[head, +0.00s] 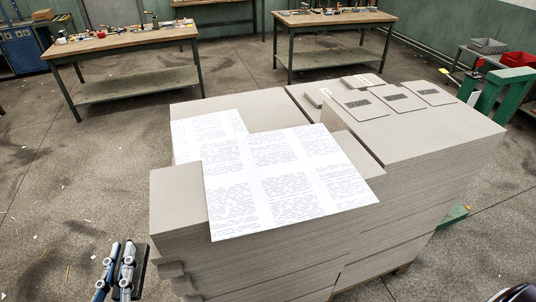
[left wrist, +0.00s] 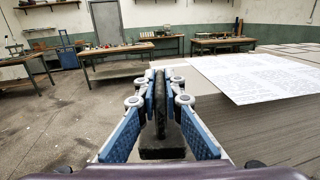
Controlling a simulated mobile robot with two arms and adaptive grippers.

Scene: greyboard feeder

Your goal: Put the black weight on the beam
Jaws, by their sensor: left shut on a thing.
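My left gripper (head: 121,272) is at the lower left of the head view, left of the board stack. In the left wrist view, the same gripper (left wrist: 160,86) has its blue fingers closed on both sides of the black weight (left wrist: 162,149). The weight has a thin upright plate between the fingers and a wider block at its lower end. In the head view, the weight (head: 140,264) is partly hidden by the fingers. A green frame (head: 490,92) stands at the right behind the stack. I cannot tell which part is the beam. My right gripper is not in view.
A tall stack of grey boards (head: 420,150) fills the middle, with printed white sheets (head: 285,180) on top. Small grey pieces (head: 398,97) lie at its back. Workbenches (head: 120,42) stand behind. The floor left of the stack is mostly clear.

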